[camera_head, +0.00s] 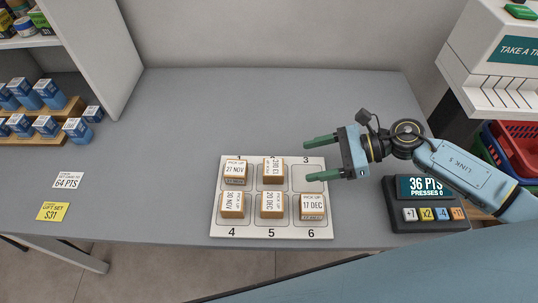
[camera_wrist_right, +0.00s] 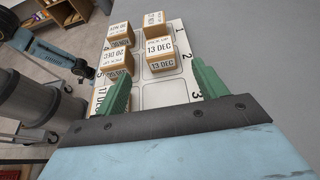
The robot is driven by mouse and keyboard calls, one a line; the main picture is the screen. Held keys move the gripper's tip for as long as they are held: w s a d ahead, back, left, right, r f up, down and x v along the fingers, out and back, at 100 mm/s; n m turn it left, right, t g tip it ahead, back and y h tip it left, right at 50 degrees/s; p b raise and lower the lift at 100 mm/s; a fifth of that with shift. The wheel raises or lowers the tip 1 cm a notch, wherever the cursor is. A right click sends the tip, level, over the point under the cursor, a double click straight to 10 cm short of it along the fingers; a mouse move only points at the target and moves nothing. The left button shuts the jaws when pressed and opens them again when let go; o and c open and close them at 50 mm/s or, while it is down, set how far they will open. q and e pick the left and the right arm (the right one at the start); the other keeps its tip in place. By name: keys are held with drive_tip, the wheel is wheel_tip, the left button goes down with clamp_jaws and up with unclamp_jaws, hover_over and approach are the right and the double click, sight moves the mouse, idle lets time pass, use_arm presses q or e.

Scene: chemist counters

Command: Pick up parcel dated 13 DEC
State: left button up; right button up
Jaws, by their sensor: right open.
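The parcel dated 13 DEC (camera_head: 272,170) is a small tan box with a white label. It stands in space 2 of the white numbered board (camera_head: 216,228), its label turned in the head view. In the right wrist view the 13 DEC parcel (camera_wrist_right: 160,53) reads clearly, just beyond my fingertips. My right gripper (camera_head: 308,161) is open and empty, its green fingers over the bare space 3, to the right of the parcel and apart from it. The fingers of the right gripper (camera_wrist_right: 161,75) also show in the wrist view. My left gripper is in neither view.
Other parcels stand close by: 27 NOV (camera_head: 235,171) in space 1, 30 NOV (camera_head: 232,204) in 4, 20 DEC (camera_head: 272,204) in 5, 17 DEC (camera_head: 312,206) in 6. A points machine (camera_head: 392,213) stands right of the board. The counter behind is clear.

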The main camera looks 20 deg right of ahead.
sight(275, 167)
drive_tip(key=x, duration=0.6)
drive_tip(key=shift+s+a+r, duration=0.15)
drive_tip(key=shift+s+a, duration=0.05)
drive_tip(key=shift+w+a, duration=0.1)
drive_tip(key=shift+a, duration=0.15)
drive_tip(key=x, duration=0.2)
drive_tip(key=shift+w+a+p, duration=0.25)
drive_tip(key=shift+p, duration=0.15)
drive_tip(key=x, duration=0.2)
drive_tip(key=shift+w+a, duration=0.15)
drive_tip(key=shift+a, duration=0.05)
drive_tip(key=shift+a+f, duration=0.2)
drive_tip(key=shift+f, duration=0.05)
drive_tip(key=c, duration=1)
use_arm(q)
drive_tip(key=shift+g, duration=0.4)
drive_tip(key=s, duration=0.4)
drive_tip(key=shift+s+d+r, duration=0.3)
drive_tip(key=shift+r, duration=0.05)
use_arm(e)
drive_tip(key=shift+c, duration=0.5)
drive_tip(key=shift+r, duration=0.1)
